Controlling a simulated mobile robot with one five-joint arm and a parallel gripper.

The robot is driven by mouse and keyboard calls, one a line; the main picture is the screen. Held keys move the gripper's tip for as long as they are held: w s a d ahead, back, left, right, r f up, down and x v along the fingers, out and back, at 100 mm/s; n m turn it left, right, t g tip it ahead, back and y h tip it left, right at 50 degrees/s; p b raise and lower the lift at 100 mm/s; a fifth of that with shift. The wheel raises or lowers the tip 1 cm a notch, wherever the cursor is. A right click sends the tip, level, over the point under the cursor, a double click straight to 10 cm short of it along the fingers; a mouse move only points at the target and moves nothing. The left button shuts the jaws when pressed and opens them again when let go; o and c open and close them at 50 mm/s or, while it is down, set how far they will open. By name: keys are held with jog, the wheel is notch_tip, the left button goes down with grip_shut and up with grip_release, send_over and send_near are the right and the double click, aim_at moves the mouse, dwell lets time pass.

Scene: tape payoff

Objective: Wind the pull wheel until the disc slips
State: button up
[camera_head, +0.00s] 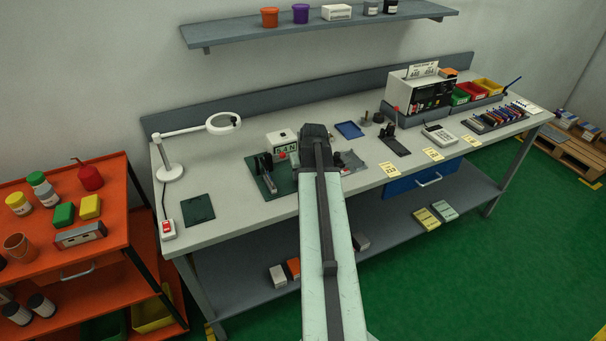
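My arm reaches up the middle of the picture over the workbench (240,224). The dark end of it, my gripper (316,134), is over the bench beside a small white unit with a lettered front (283,142). Its fingers are hidden, so I cannot tell whether they are open, shut or holding anything. A dark green base plate (263,187) with small dark fixtures (266,166) lies left of my arm. A small red part (281,155) shows near the white unit. I cannot make out the pull wheel or the disc; my arm covers part of this area.
A magnifier lamp (172,172) and a green mat (198,208) are at the bench's left. A blue tray (349,130), a dark stand (396,145) and a keypad device (438,135) lie right of my arm. An orange cart (110,211) stands at left.

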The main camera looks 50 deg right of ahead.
jog(key=m, duration=0.2)
jog(key=m+g+h, duration=0.1)
jog(key=m, duration=0.1)
jog(key=shift+w+a+m, duration=0.15)
jog(key=shift+a+m, duration=0.05)
jog(key=shift+m, duration=0.1)
jog(key=shift+m+g+h, duration=0.5)
jog(key=shift+m+g, duration=0.2)
jog(key=shift+m, duration=1.1)
jog(key=shift+a, duration=0.1)
jog(key=o, duration=1.4)
jog(key=shift+c, duration=0.2)
jog(key=w+p+v, duration=0.1)
jog(key=p+v, duration=0.6)
jog(key=shift+s+r, duration=0.4)
jog(key=shift+a, duration=0.15)
